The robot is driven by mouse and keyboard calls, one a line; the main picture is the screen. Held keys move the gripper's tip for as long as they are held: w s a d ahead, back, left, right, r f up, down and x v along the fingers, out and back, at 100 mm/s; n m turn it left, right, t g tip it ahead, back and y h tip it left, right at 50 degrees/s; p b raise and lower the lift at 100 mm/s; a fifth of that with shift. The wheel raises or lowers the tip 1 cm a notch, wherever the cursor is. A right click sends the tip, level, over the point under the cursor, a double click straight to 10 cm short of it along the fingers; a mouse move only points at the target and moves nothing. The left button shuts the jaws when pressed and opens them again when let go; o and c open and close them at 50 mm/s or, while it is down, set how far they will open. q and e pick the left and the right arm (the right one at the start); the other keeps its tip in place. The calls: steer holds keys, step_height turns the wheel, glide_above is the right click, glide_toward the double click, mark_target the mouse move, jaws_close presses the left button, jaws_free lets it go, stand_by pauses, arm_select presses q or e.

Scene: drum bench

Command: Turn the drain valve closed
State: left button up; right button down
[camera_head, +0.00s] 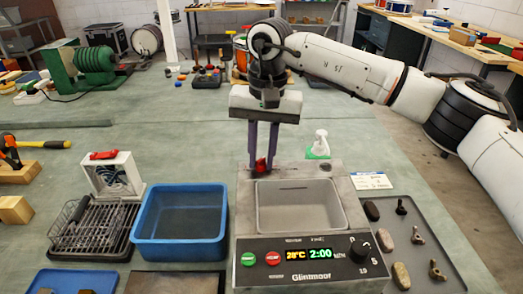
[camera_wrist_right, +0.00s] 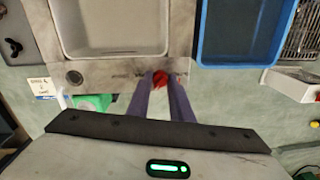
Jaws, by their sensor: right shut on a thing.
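The ultrasonic-style washer (camera_head: 245,215) stands at the front middle of the bench, with a grey basin and a control panel reading 2:00. Its red drain valve handle (camera_head: 261,165) is at the back left of its top. My right gripper (camera_head: 262,163) points down over it, with its two purple fingers on either side of the handle, shut on it. In the right wrist view the red handle (camera_wrist_right: 160,80) shows between the fingertips. Whether the valve is open or closed I cannot tell. My left gripper is not in view.
A blue tub (camera_head: 180,258) and a black wire rack (camera_head: 92,245) stand left of the washer. A grey tray (camera_head: 430,262) with several small parts lies at its right. A spray bottle (camera_head: 320,143) stands just behind it. The bench behind is mostly clear.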

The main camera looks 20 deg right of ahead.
mark_target(264, 158)
steer(key=n+p, duration=0.1)
steer(key=n, duration=0.3)
steer(key=shift+w+r+n, duration=0.1)
steer(key=shift+r+n, duration=0.05)
steer(key=shift+n, duration=0.15)
steer(key=n, duration=0.3)
steer(key=shift+n, duration=0.4)
steer(key=shift+n+p, duration=0.3)
steer(key=shift+n, duration=0.1)
steer(key=c, duration=1.6)
jaws_free()
steer(key=r, duration=1)
steer(key=shift+w+d+r, duration=0.1)
steer(key=shift+d, duration=0.2)
